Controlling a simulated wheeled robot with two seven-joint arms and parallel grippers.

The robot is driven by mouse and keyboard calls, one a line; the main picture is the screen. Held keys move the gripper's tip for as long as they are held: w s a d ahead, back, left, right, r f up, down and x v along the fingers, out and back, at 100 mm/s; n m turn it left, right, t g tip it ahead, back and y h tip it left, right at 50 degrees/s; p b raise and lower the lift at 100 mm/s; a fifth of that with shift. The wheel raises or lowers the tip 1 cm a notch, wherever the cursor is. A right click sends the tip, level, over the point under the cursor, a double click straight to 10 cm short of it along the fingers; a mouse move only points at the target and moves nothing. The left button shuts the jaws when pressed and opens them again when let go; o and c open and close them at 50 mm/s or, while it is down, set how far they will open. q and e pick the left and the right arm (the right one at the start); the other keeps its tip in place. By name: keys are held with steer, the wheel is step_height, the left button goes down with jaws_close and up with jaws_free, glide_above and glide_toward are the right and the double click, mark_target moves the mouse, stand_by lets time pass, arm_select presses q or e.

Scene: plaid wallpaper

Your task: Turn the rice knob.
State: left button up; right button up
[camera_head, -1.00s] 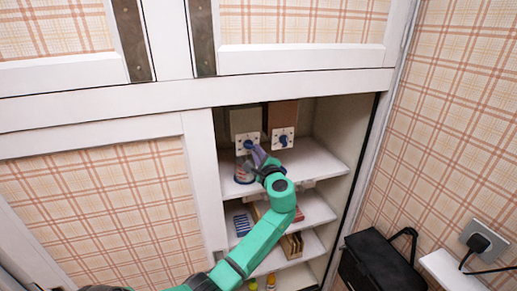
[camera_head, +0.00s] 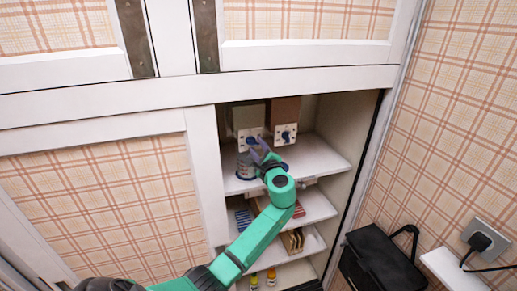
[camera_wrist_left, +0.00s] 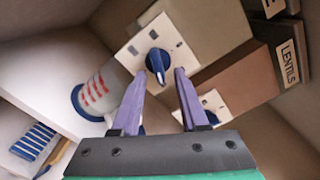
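Two dispensers hang side by side under the top of the cupboard opening. The left one is a grey-beige box (camera_head: 248,116) with a white plate and a blue knob (camera_head: 249,142). In the left wrist view its label shows only a final "E", and its blue knob (camera_wrist_left: 157,63) faces me. The right one is a brown box (camera_head: 285,110), labelled LENTILS (camera_wrist_left: 288,63) in the wrist view. My left gripper (camera_head: 259,146) is before the left plate. In the wrist view its purple fingers (camera_wrist_left: 160,72) are open, with the knob between and just beyond the tips. My right gripper is out of view.
A clear jar with red marks and a blue base (camera_head: 245,166) stands on the top shelf (camera_head: 318,160), close left of my gripper. Lower shelves hold boxes and small bottles (camera_head: 271,276). The cupboard's side wall (camera_head: 358,125) bounds the right.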

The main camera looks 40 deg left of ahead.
arm_select(q)
steer(key=b+v, duration=0.5)
steer(key=v, duration=0.9)
steer(key=shift+d, duration=0.2)
steer(key=shift+s, duration=0.15)
steer(key=shift+f, duration=0.1)
